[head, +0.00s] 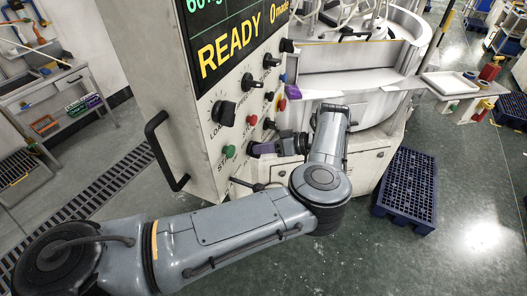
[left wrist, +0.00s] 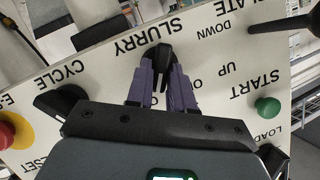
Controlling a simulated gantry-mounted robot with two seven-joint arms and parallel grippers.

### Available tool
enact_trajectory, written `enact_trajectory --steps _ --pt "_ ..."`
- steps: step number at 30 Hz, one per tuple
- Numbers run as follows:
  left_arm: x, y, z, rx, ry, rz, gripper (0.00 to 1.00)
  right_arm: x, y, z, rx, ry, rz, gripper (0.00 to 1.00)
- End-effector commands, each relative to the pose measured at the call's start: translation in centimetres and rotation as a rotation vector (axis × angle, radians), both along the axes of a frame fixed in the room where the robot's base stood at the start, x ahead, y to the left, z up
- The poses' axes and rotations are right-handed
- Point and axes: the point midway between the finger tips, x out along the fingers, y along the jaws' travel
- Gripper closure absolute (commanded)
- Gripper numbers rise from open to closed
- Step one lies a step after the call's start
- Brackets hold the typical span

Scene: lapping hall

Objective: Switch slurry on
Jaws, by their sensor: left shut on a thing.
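The slurry knob (left wrist: 158,54) is a black rotary switch on the pale control panel, beside the upside-down label SLURRY in the left wrist view. My left gripper (left wrist: 160,84) has its two purple fingers closed on the knob, one on each side. In the head view my left gripper (head: 262,149) reaches the panel's lower right part, to the right of the green start button (head: 229,151). The fingers hide part of the knob and the small position letters beside it, so its setting is unclear. My right gripper is not seen.
Close by on the panel are the green button (left wrist: 267,109), a dark cycle knob (left wrist: 62,100), a red emergency button (left wrist: 9,132) and a black lever (left wrist: 287,25). The display (head: 230,45) reads READY. A blue pallet (head: 407,190) lies on the floor at right.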

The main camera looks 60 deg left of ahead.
Motion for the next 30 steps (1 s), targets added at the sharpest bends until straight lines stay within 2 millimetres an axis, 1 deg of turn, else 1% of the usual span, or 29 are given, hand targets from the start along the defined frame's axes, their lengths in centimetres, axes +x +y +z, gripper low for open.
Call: enact_trajectory --steps 10,11,12,14,23,30 --pt "-0.01 0.01 -0.06 -0.002 0.001 0.0 1.0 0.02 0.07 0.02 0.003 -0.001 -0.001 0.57" --pt "-0.01 0.01 -0.06 -0.002 0.001 0.0 0.74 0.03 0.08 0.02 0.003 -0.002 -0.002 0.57" --pt "-0.01 0.01 -0.06 -0.002 0.001 0.0 0.68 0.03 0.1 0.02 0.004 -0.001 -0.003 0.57" --pt "-0.01 0.02 -0.05 -0.001 0.0 0.0 0.58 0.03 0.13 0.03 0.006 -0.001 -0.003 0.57" --pt "0.0 0.0 -0.04 -0.001 0.001 0.001 0.57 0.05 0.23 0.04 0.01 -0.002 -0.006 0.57" --pt "0.47 -0.39 -0.01 -0.003 0.0 0.004 0.57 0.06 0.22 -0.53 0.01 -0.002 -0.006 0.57"
